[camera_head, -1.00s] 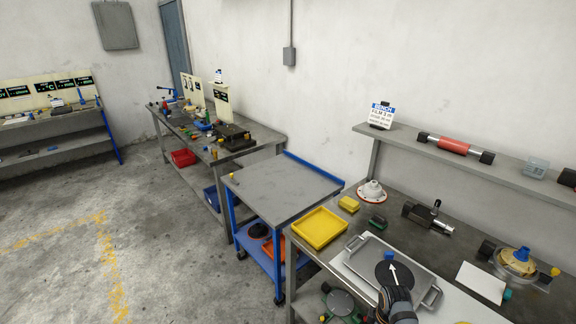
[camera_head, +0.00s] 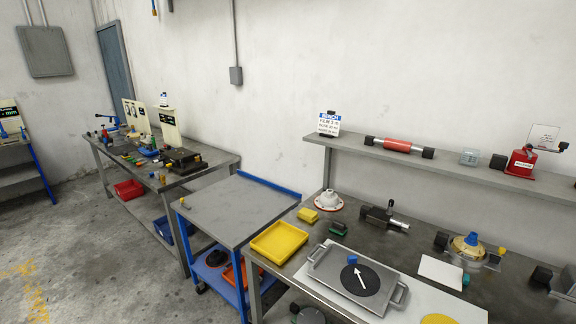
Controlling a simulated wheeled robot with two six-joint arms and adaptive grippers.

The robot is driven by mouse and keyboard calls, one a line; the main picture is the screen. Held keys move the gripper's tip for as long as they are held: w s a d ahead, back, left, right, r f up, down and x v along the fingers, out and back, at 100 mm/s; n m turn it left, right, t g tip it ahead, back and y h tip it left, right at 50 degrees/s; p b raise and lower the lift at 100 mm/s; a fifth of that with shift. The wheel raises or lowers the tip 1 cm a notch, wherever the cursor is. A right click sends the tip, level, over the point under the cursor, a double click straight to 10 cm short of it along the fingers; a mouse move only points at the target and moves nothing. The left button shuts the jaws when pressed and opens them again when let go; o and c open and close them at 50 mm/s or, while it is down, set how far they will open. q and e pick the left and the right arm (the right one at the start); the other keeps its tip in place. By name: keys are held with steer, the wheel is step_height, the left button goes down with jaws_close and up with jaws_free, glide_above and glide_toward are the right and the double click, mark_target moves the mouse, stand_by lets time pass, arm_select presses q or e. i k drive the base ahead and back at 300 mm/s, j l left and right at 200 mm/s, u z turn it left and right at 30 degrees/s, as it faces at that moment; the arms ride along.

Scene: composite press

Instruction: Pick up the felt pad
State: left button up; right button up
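No thing in view is clearly marked as the felt pad. A black disc (camera_head: 373,284) with a white arrow lies on the grey metal tray (camera_head: 330,277) with two handles, on the bench at the lower right. A small blue piece (camera_head: 353,259) sits at the disc's far edge. A thin white square sheet (camera_head: 441,272) lies flat on the bench right of the tray. I cannot tell whether the disc or the sheet is felt. Neither of my grippers shows in this view.
A yellow tray (camera_head: 279,243), yellow block (camera_head: 308,215), white flanged part (camera_head: 328,200) and dark vise-like tool (camera_head: 384,217) stand on the bench. A blue-framed cart (camera_head: 232,205) with a mostly bare top adjoins it. A shelf (camera_head: 440,168) runs behind. Floor at left is open.

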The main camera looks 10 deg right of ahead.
mark_target(445, 275)
steer(key=z, duration=1.65)
